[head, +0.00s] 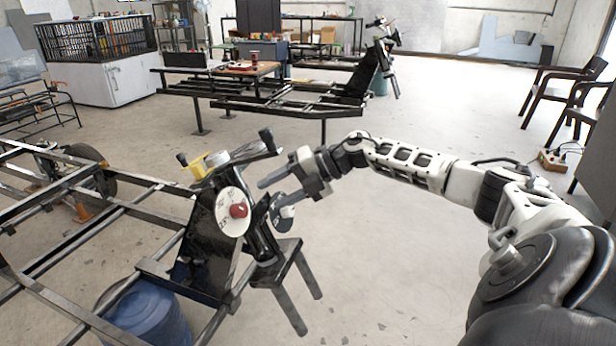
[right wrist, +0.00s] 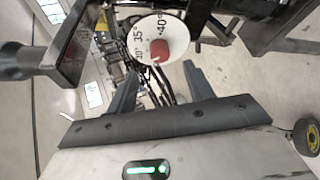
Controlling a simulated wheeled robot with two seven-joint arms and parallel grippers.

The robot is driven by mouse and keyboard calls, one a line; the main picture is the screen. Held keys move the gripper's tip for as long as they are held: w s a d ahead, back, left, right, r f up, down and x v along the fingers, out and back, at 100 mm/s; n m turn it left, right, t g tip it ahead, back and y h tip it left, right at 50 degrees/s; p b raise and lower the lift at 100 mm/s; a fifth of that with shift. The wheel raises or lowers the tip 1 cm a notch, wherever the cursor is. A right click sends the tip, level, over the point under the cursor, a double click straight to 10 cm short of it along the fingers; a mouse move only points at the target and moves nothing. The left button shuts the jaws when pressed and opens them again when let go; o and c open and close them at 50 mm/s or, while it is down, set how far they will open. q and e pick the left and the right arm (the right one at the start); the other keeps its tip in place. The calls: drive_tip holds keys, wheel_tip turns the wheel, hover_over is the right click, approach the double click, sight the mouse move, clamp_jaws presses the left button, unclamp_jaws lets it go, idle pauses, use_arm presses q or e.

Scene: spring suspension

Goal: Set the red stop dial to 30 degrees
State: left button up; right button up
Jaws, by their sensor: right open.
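The red stop dial (head: 239,211) is a round red knob at the centre of a white, marked disc (head: 227,197) on a black frame end, left of centre in the head view. In the right wrist view the red knob (right wrist: 159,50) sits on the white disc (right wrist: 172,27), where 35° and 40° can be read. The knob's exact setting is not clear. My right gripper (head: 268,193) is open and empty, to the right of the dial. In the wrist view its two fingers (right wrist: 161,72) stand either side of a gap, with the knob ahead of it. My left gripper is not in view.
Black handles (head: 268,139) and a yellow part (head: 209,163) stick up above the dial. A dark, pale-edged round part (head: 283,212) is just right of it. A blue barrel (head: 146,314) stands below the frame.

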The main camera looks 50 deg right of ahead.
use_arm(q)
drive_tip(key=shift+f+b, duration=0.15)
drive_tip(key=shift+b, duration=0.25)
use_arm(e)
drive_tip(key=v, duration=0.8)
drive_tip(key=shift+s+d, duration=0.15)
drive_tip(key=shift+s, duration=0.05)
drive_tip(key=shift+r, duration=0.15)
drive_tip(key=s+a+f+m+t+y+p, duration=0.1)
drive_tip(key=a+f+m+t, duration=0.1)
drive_tip(key=a+f+m, duration=0.6)
drive_tip(key=a+f+m+t+p, duration=0.1)
drive_tip(key=a+f+t+p, duration=0.3)
drive_tip(key=a, duration=0.7)
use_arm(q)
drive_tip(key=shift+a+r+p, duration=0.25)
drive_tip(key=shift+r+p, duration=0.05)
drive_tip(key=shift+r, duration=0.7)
use_arm(e)
drive_tip(key=s+a+f+m+g+h, duration=0.1)
drive_tip(key=s+a+f+m+h, duration=0.2)
drive_tip(key=s+a+m, duration=0.4)
drive_tip(key=s+a+f+m+g+h, duration=0.2)
drive_tip(key=s+a+m, duration=0.5)
drive_tip(key=m, duration=0.4)
drive_tip(key=shift+s+a+f+g+h, duration=0.3)
drive_tip(key=shift+s+f+h, duration=0.1)
drive_tip(key=shift+f+h, duration=0.45)
